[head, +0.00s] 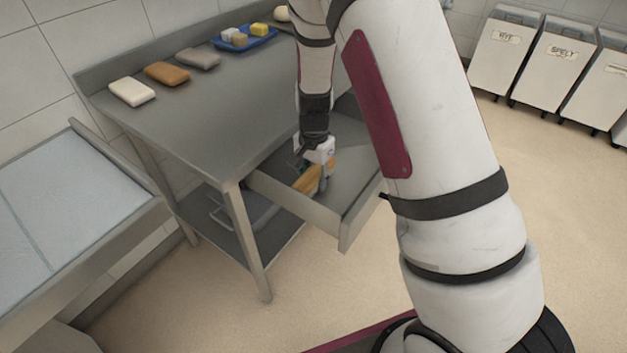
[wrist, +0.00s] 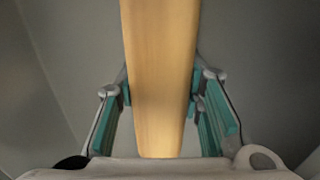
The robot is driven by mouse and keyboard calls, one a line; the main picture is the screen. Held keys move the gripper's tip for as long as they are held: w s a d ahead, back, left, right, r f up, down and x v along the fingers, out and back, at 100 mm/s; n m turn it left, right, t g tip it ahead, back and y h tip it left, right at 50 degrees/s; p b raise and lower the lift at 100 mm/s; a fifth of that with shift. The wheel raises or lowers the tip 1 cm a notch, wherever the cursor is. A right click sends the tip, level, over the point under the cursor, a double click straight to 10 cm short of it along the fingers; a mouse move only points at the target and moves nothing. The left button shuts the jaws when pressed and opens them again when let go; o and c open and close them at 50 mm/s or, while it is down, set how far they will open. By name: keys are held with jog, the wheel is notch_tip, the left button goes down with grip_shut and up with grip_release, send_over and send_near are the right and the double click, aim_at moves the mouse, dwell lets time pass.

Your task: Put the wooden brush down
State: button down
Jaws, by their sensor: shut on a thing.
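The wooden brush (wrist: 160,60) shows in the wrist view as a pale wooden length between the teal-padded fingers of my gripper (wrist: 162,100). The fingers are shut on it from both sides. In the head view the brush (head: 318,178) is a tan piece under my gripper (head: 312,172), inside or just over the open drawer (head: 345,225) of the steel table. Whether the brush touches the drawer floor I cannot tell. My arm hides part of the drawer's right side.
On the steel table (head: 215,125) lie a cream block (head: 132,92), a brown block (head: 167,74), a grey block (head: 198,58) and a blue tray (head: 245,42) with small blocks. White bins (head: 555,60) stand at the back right. A lower shelf (head: 215,235) sits under the table.

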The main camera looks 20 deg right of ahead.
jog(key=shift+f, duration=0.3)
jog(key=shift+f, duration=0.3)
jog(key=c, duration=1.1)
grip_release()
jog(key=shift+f, duration=0.1)
